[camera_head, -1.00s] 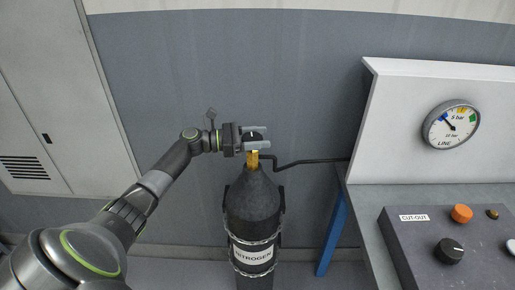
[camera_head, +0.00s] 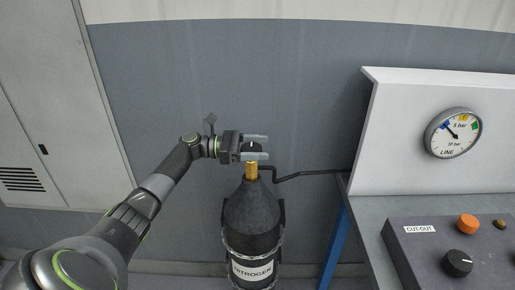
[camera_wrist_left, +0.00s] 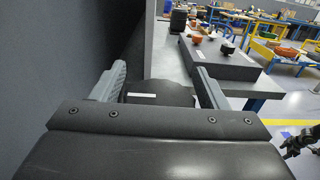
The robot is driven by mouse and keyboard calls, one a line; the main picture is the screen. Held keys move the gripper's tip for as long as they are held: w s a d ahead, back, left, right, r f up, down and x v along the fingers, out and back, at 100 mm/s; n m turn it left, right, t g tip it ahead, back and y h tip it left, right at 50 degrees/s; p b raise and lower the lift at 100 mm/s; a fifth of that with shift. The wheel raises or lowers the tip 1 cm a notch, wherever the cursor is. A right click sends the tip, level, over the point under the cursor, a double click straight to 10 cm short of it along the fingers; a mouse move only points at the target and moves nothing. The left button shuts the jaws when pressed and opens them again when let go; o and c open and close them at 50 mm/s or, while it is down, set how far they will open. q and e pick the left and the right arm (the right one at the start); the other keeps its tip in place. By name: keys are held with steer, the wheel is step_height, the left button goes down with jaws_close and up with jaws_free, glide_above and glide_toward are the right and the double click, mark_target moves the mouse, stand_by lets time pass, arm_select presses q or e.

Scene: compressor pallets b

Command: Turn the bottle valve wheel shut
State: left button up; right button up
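The dark valve wheel (camera_head: 249,147) sits on top of the brass valve (camera_head: 251,171) of the black nitrogen bottle (camera_head: 252,215). My left gripper (camera_head: 262,147) reaches in from the left at wheel height, with one finger on each side of the wheel. In the left wrist view, the wheel (camera_wrist_left: 160,90) shows between the two grey fingers, with a white mark on it. The fingers stand apart around the wheel; whether they press on its rim cannot be told. My right gripper is not in the head view.
A thin dark pipe (camera_head: 310,174) runs right from the valve to the panel (camera_head: 400,120) with a line gauge (camera_head: 453,132). A control box (camera_head: 430,255) with knobs sits on the bench. A grey cabinet (camera_head: 40,110) stands left.

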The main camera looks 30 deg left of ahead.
arm_select(q)
steer(key=shift+o, duration=0.7)
steer(key=shift+s+a+f, duration=0.1)
steer(key=shift+a+f, duration=0.05)
steer(key=shift+a, duration=0.05)
steer(key=b+v, duration=0.5)
steer(key=v, duration=1.2)
